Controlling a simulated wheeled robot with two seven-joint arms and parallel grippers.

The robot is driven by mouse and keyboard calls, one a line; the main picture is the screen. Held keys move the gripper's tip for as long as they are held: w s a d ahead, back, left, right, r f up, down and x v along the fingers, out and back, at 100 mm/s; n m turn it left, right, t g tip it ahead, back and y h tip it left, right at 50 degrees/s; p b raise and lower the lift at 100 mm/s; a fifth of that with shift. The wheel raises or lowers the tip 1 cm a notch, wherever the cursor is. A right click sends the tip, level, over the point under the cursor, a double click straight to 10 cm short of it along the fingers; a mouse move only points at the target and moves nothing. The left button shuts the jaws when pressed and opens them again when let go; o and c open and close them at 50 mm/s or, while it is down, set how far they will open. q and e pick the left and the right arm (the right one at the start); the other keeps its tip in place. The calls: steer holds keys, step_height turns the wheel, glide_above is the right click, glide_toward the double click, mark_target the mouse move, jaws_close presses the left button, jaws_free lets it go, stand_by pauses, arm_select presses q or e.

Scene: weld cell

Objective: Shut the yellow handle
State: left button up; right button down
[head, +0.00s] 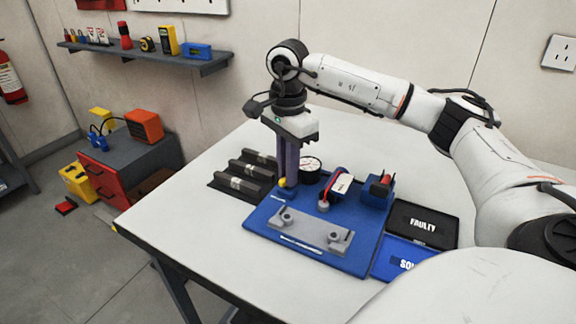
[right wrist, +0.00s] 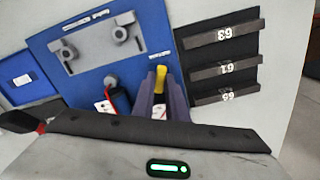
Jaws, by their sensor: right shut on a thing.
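The yellow handle (right wrist: 161,74) shows between the fingertips of my right gripper (right wrist: 160,90) in the right wrist view. It stands at the edge of the blue board (right wrist: 88,82). In the head view my right gripper (head: 287,184) points straight down at the back left corner of the blue board (head: 262,219), and only a speck of yellow (head: 282,183) shows beside its fingers. The gripper is shut on the handle. Its fingers hide most of the handle and whatever it is mounted on. My left gripper is not in view.
The board also carries a grey plate with two knobs (head: 311,234) and a white-and-red device (head: 341,185). A round gauge (head: 309,164) stands behind. A black rack (head: 226,183) is left. A black "FAULTY" tray (head: 422,222) and blue tray (head: 385,264) are right. The front left table is clear.

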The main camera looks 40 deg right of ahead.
steer(key=shift+r+m+p, duration=0.15)
steer(key=shift+m+p, duration=0.15)
steer(key=shift+m, duration=0.7)
steer(key=m+p, duration=0.1)
steer(key=m, duration=0.1)
steer(key=shift+m, duration=0.4)
steer(key=m+p, duration=0.1)
steer(key=m, duration=0.3)
steer(key=shift+m+p, duration=0.6)
steer(key=shift+m, duration=1.5)
steer(key=c, duration=1.8)
jaws_free()
steer(key=shift+o, duration=0.2)
